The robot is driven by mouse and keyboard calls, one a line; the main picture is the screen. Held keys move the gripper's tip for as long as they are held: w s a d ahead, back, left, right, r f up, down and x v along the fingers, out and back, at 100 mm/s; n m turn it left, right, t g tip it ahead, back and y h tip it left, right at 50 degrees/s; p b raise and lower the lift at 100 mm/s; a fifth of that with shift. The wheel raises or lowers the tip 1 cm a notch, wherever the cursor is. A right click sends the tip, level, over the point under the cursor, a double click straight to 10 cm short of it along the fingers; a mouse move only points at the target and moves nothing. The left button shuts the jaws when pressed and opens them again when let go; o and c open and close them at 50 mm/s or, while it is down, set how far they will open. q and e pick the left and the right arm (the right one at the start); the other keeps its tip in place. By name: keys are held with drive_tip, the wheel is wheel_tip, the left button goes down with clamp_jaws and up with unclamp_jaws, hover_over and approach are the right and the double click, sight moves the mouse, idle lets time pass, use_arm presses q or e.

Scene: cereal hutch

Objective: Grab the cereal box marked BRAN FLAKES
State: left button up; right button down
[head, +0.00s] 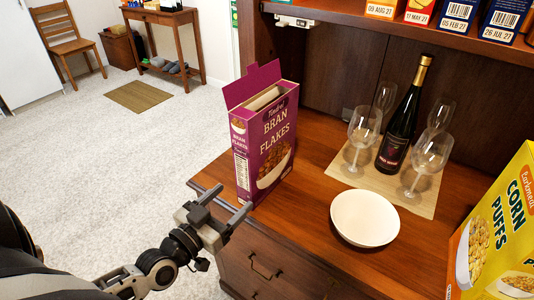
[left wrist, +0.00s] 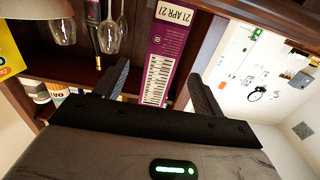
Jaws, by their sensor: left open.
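The purple BRAN FLAKES box (head: 266,137) stands upright on the wooden hutch counter near its left end, with its top flaps open. My left gripper (head: 225,207) is open and empty, just in front of the box's lower part at the counter's edge. The fingers look apart from the box. My right gripper is not in view.
A white bowl (head: 364,218) sits right of the box. Behind it, a dark wine bottle (head: 396,132) and several glasses (head: 361,130) stand on a mat (head: 340,172). A yellow CORN PUFFS box (head: 496,235) stands at the right. More boxes line the shelf above (head: 400,30).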

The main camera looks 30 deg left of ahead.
sight(244, 187)
use_arm(q)
drive_tip(key=w, duration=0.6)
drive_tip(key=shift+d, duration=0.25)
drive_tip(key=w, duration=0.5)
drive_tip(key=shift+d, duration=0.1)
drive_tip(key=shift+c, duration=0.3)
drive_tip(key=c, duration=1)
drive_tip(key=shift+r, duration=0.15)
drive_tip(key=shift+c, duration=1)
